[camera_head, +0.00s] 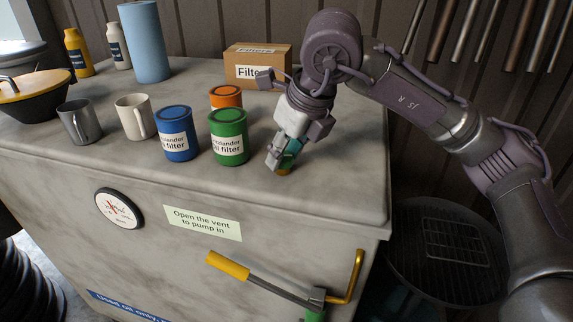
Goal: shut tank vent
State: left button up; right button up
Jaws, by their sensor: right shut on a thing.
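The grey tank (330,205) fills the middle of the view, with a flat top and a front face. My right gripper (279,160) points down at the tank top near its front right edge. It is shut on a small teal part (291,153) with an orange-brown base, which seems to be the tank vent. The fingers hide most of this part, so I cannot tell whether the vent is open or shut. A label (202,222) on the front face reads "Open the vent to pump in". My left gripper is not in view.
Green (229,138), blue (176,135) and orange (226,97) filter cans stand left of my right gripper. A cardboard box (258,66) is behind. Two mugs (134,117) stand farther left. A yellow-gripped lever (262,283) and a gauge (119,208) are on the front face.

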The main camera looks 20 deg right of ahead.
jog(key=shift+a+m+h+b, duration=0.1)
jog(key=shift+m+h+b, duration=0.5)
jog(key=shift+m+b, duration=0.65)
jog(key=shift+m, duration=0.35)
jog(key=o, duration=1.1)
jog(key=shift+o, duration=0.2)
jog(key=v, duration=1.2)
jog(key=shift+s, duration=0.15)
jog(key=shift+f, duration=0.1)
